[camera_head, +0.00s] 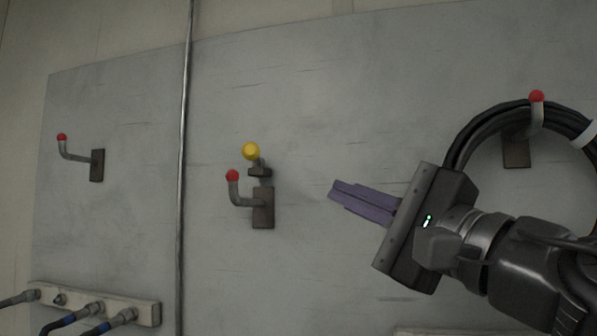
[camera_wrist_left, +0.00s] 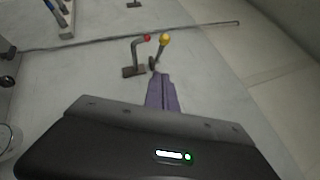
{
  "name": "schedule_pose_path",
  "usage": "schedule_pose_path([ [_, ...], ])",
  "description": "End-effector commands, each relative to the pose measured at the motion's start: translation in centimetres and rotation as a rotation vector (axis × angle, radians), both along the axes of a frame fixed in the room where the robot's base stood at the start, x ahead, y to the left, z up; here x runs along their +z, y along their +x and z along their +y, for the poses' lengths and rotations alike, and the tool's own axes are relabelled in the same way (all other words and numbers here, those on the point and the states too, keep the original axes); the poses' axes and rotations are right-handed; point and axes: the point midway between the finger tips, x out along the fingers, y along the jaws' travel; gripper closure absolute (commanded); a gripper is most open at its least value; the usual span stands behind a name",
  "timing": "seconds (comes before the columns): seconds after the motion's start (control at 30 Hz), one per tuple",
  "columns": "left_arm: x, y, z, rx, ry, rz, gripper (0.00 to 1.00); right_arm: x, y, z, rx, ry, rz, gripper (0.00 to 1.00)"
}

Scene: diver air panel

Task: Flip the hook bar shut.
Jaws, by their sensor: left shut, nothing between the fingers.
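The middle hook (camera_head: 243,203) is a bent grey peg with a red ball tip on a dark plate. Its hook bar (camera_head: 258,166) is a short grey lever with a yellow knob (camera_head: 250,151), sticking up and out from above the plate. The knob stands apart from the red tip in the head view. The wrist view also shows the hook (camera_wrist_left: 134,62) and the yellow knob (camera_wrist_left: 165,39). My left gripper (camera_head: 334,190) is shut and empty, to the right of the hook and apart from it in the head view. My right gripper is out of view.
A coiled black hose (camera_head: 478,124) hangs on a right hook behind my left arm. Another empty hook (camera_head: 97,165) is at the left, past a vertical pipe (camera_head: 184,150). A hose manifold (camera_head: 146,313) is at lower left. The panel around the gripper is bare.

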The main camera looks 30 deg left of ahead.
Motion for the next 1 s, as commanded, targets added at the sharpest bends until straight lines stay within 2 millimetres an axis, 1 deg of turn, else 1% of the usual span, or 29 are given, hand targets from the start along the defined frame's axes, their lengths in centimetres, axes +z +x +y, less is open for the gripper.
schedule_pose_path([
  [0.17, 0.5, 0.4, 1.3, 0.002, -0.002, 0.000, 1.00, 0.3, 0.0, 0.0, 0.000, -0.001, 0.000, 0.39],
  [0.27, 1.0, 0.7, 2.6, 0.002, -0.002, 0.000, 1.00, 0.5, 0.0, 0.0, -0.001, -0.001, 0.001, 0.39],
  [0.63, 3.4, 2.8, 9.2, 0.003, -0.002, 0.000, 1.00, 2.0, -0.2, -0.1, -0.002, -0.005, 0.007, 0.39],
  [0.8, 4.5, 1.6, 11.0, -0.002, -0.002, -0.002, 1.00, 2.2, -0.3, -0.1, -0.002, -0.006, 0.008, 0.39],
  [1.0, 5.0, 1.0, 12.0, -0.001, -0.001, -0.002, 1.00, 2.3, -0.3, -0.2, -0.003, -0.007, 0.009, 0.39],
])
